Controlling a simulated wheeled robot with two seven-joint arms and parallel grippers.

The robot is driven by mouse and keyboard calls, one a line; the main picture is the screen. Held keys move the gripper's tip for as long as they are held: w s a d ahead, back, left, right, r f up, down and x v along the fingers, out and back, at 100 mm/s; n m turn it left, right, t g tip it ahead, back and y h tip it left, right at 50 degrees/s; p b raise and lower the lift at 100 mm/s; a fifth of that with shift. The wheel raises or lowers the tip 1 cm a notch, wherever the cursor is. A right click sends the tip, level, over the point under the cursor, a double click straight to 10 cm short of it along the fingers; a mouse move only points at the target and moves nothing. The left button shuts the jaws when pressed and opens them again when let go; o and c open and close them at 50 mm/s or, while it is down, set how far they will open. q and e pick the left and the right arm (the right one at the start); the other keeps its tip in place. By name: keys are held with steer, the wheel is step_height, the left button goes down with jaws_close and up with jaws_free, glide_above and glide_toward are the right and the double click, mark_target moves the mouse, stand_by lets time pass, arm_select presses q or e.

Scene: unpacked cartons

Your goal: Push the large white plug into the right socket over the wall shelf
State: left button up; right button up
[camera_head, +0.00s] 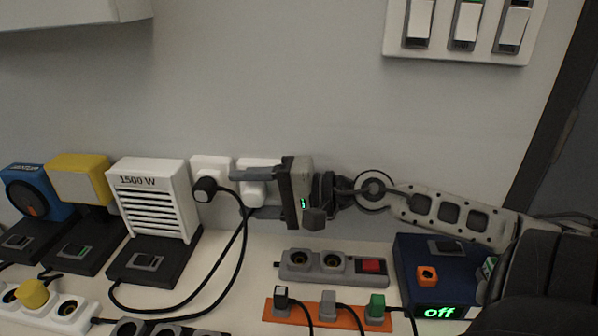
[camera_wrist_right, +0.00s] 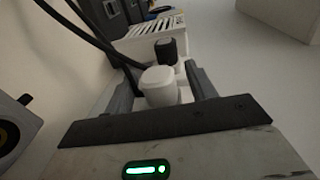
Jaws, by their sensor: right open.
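My right gripper (camera_head: 243,193) reaches in from the right along the wall, its two fingers apart. In the right wrist view the open fingers (camera_wrist_right: 158,72) stand on both sides of the large white plug (camera_wrist_right: 160,88), with gaps beside it. In the head view the white plug (camera_head: 254,193) shows between the fingers, in front of the white right socket (camera_head: 262,164). I cannot tell how deep it sits in the socket. The left socket (camera_head: 208,163) holds a black plug (camera_head: 205,188) with a cable. My left gripper is not in view.
A white 1500 W heater (camera_head: 152,190), a yellow lamp (camera_head: 80,178) and a blue device stand on the left of the shelf. A grey power strip (camera_head: 330,265), an orange strip (camera_head: 325,318) and a blue box (camera_head: 430,262) reading "off" lie below my right arm. Black cables loop left of the gripper.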

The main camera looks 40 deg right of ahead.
arm_select(q)
steer(key=b, duration=0.2)
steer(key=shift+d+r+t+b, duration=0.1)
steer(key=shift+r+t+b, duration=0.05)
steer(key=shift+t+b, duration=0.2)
arm_select(e)
steer(key=v, duration=1.6)
steer(key=shift+w+f, duration=0.1)
steer(key=shift+w, duration=0.05)
steer(key=p+x, duration=0.2)
steer(key=x, duration=1.3)
steer(key=shift+w+a+p, duration=0.2)
steer(key=shift+a+p, duration=0.05)
steer(key=shift+p, duration=0.1)
steer(key=shift+w+a, duration=0.1)
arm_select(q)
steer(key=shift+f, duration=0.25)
